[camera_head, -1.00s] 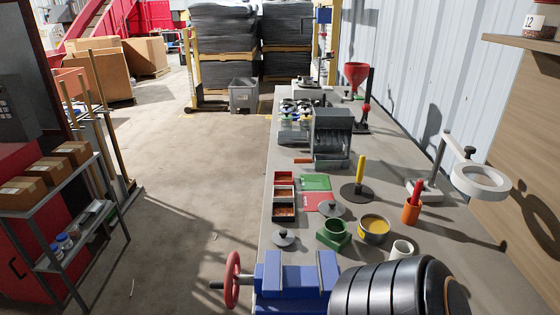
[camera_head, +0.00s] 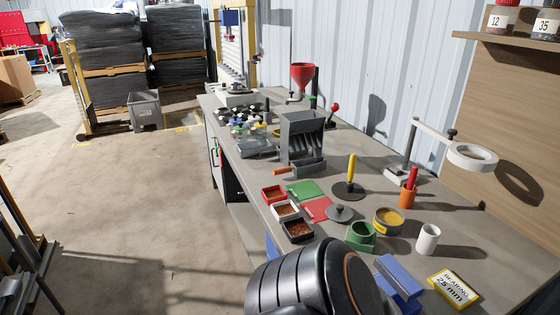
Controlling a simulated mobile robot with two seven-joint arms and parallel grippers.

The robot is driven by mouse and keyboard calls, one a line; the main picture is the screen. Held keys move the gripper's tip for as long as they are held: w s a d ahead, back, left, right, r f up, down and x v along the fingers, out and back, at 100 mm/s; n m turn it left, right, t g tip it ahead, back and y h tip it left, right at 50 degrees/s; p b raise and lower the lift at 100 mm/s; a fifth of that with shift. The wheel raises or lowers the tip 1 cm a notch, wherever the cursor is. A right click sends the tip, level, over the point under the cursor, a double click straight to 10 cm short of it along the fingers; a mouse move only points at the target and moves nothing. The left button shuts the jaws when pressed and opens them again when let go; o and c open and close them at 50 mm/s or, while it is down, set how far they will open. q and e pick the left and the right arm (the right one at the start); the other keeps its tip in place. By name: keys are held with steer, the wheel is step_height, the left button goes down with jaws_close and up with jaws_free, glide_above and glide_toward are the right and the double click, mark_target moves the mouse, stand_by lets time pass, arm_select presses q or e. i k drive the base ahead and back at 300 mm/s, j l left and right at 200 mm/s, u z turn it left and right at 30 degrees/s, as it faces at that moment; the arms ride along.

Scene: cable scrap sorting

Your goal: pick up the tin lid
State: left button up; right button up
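A round grey lid with a small knob (camera_head: 339,213) lies flat on the workbench, beside the red mat and left of the open tin. The tin (camera_head: 388,221) is a low grey cylinder with a yellow band and tan contents. A green round holder (camera_head: 361,236) stands in front of it. A large black ribbed part, which looks like my own arm, fills the bottom centre and hides the near bench. Neither gripper shows, so their state cannot be seen.
Three small trays (camera_head: 287,211) hold brownish scrap left of the red mat (camera_head: 318,208). A yellow-handled tool (camera_head: 350,179), orange cup (camera_head: 407,196), white cup (camera_head: 427,239), magnifier stand (camera_head: 472,157) and blue vise (camera_head: 397,275) stand around. Open floor lies left.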

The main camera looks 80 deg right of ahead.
mark_target(340, 212)
steer(key=i+l+z, duration=0.1)
steer(key=i+z, duration=0.4)
steer(key=i+j+z, duration=0.15)
steer(key=i+z, duration=0.3)
steer(key=i+l+z, duration=0.1)
steer(key=i+z, duration=0.9)
steer(key=z, duration=0.15)
steer(key=i+z, duration=0.15)
steer(key=z, duration=0.25)
steer(key=i+z, duration=0.15)
steer(key=z, duration=0.3)
steer(key=i+j+z, duration=0.1)
steer(key=z, duration=0.3)
